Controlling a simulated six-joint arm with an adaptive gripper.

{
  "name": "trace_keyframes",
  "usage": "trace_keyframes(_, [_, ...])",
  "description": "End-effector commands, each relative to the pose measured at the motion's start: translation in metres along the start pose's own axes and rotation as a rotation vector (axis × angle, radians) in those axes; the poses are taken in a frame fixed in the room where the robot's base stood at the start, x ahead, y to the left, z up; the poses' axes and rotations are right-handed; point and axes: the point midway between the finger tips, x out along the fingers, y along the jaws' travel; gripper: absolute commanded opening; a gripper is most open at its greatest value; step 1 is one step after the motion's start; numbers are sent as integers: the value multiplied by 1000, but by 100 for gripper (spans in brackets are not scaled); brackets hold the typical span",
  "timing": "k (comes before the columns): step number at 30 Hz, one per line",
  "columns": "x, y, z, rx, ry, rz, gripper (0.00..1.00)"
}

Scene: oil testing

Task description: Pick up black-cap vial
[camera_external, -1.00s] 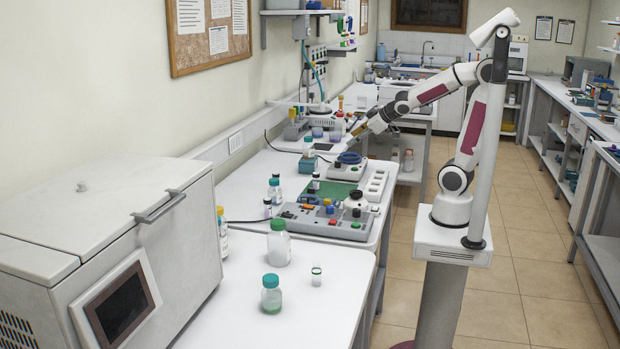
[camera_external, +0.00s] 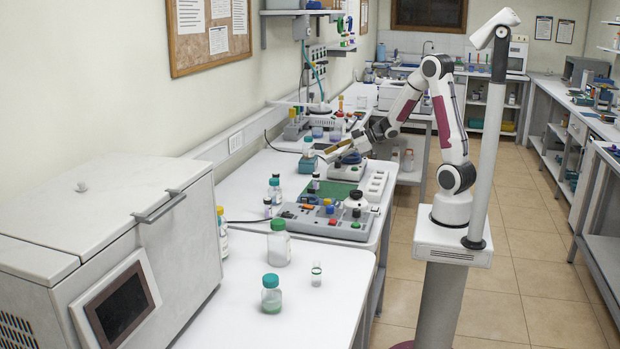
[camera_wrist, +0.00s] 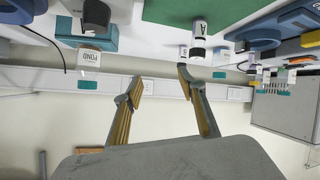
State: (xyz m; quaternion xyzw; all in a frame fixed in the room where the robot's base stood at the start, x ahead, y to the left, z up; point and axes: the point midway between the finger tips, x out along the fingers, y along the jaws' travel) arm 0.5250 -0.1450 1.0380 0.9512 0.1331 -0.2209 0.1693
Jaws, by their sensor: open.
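A small white vial with a dark cap (camera_external: 316,182) stands upright at the left edge of the green mat. In the wrist view a white vial labelled "A" (camera_wrist: 200,28) with a dark cap hangs at the top beside the green mat, because that view is upside down. My gripper (camera_external: 328,157) is beyond and above the vial in the external view. In the wrist view my gripper (camera_wrist: 159,82) has its two fingers apart with nothing between them. Another small dark-capped vial (camera_external: 267,207) stands nearer the camera.
Teal-capped bottles (camera_external: 275,190) stand close by on the bench. A grey control panel (camera_external: 330,221) lies in front of the green mat (camera_external: 327,193). A large white machine (camera_external: 115,250) fills the near left. The front white bench (camera_external: 240,325) has clear room.

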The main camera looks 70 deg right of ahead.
Motion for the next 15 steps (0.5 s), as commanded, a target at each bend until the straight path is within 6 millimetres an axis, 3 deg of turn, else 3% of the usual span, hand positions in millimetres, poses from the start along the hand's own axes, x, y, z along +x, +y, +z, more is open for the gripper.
trace_keyframes(6, [6, -22, 20, 54, 94, -144, 41])
trace_keyframes(15, [-2, -47, 33, 135, 211, -298, 41])
